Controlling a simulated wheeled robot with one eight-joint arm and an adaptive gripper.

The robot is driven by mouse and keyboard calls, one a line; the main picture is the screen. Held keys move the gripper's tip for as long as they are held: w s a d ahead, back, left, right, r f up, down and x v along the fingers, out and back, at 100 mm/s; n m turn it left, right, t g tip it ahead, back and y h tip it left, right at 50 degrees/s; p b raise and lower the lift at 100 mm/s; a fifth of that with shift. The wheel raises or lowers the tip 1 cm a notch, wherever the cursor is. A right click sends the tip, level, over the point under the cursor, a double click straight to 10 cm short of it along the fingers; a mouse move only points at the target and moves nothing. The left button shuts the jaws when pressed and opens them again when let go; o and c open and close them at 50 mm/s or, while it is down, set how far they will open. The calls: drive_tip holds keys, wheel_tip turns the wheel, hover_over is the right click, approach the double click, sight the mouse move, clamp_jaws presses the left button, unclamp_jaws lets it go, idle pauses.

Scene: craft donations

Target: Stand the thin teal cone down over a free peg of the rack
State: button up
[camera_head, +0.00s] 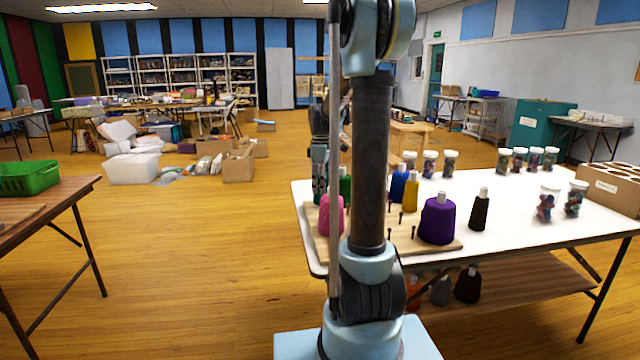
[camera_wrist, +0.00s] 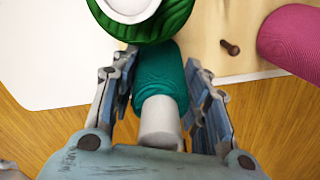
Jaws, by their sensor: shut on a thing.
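In the wrist view the teal cone (camera_wrist: 162,75), with its pale tip (camera_wrist: 160,122) towards my palm, sits between the two fingers of my gripper (camera_wrist: 160,70), which is shut on it. The green cone (camera_wrist: 165,22) lies just beyond its far end; I cannot tell whether they touch. The wooden rack (camera_head: 440,245) is on the white table, and its board also shows in the wrist view (camera_wrist: 205,45). Free dark pegs show on it, one (camera_head: 413,232) at the front and one (camera_wrist: 230,47) in the wrist view. My arm hides part of the rack and the teal cone in the head view.
The rack bears a pink cone (camera_head: 331,215), a blue cone (camera_head: 399,184), a yellow cone (camera_head: 411,193) and a purple cone (camera_head: 437,222). Several jars and a cardboard box (camera_head: 612,188) stand farther right.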

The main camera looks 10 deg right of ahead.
drive_tip(key=shift+f, duration=0.35)
drive_tip(key=shift+f, duration=0.2)
idle(0.4)
drive_tip(key=o, duration=1.1)
drive_tip(key=shift+o, duration=0.2)
drive_tip(key=shift+r, duration=0.1)
